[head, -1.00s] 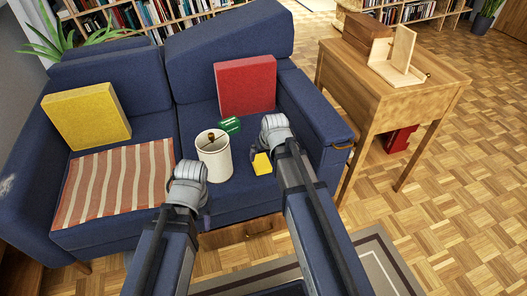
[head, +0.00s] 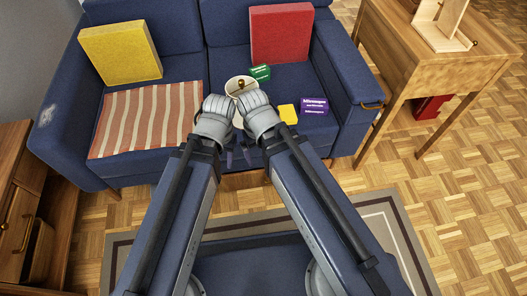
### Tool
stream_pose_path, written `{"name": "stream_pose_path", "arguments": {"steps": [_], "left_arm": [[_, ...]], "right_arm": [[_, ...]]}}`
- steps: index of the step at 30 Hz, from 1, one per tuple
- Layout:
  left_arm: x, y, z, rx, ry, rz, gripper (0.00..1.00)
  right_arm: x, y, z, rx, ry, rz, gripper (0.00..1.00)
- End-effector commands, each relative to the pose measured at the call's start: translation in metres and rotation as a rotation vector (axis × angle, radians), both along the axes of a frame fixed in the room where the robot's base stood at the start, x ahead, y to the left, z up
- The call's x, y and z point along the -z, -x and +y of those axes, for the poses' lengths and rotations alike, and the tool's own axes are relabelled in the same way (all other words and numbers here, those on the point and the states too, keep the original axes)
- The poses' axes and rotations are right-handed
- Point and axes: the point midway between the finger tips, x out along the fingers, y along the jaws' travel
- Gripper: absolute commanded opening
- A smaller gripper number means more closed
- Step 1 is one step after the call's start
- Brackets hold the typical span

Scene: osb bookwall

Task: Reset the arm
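My two arms reach forward over the front edge of the blue sofa (head: 330,75), side by side. The left gripper (head: 229,157) and the right gripper (head: 247,154) point down below the grey wrists. Their fingers are mostly hidden by the wrists, so I cannot tell whether they are open or shut. I see nothing clearly held. A white cylindrical container (head: 240,83) stands on the seat just behind the wrists, partly hidden. A dark object sticks up in it, with a green box (head: 260,72) beside it.
On the seat lie a striped cloth (head: 147,117), a yellow item (head: 288,114) and a purple box (head: 314,106). Yellow (head: 120,53) and red (head: 281,33) cushions lean on the backrest. A wooden desk (head: 440,65) stands right, a wooden cabinet (head: 20,190) left.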

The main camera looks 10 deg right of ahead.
Motion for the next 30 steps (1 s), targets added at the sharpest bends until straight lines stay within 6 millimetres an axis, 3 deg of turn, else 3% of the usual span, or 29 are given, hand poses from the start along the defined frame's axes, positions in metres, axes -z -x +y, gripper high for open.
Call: {"name": "stream_pose_path", "arguments": {"steps": [3,11,17,23,30], "left_arm": [[0.000,0.000,0.000,0.000,0.000,0.000,0.50],[-0.001,0.000,0.000,0.000,0.000,0.000,0.50],[-0.020,0.000,0.000,0.000,0.000,0.000,0.50],[-0.071,0.000,0.000,-0.001,0.002,0.001,0.50],[-0.151,0.000,-0.001,-0.001,0.004,0.001,0.50]], "right_arm": [[0.000,0.008,0.003,-0.010,0.011,0.015,1.00],[-0.001,0.007,0.003,-0.009,0.011,0.014,1.00],[-0.021,0.007,0.003,-0.009,0.010,0.015,1.00],[-0.071,0.007,0.003,-0.008,0.009,0.014,1.00],[-0.152,0.007,0.003,-0.007,0.007,0.014,1.00]]}}
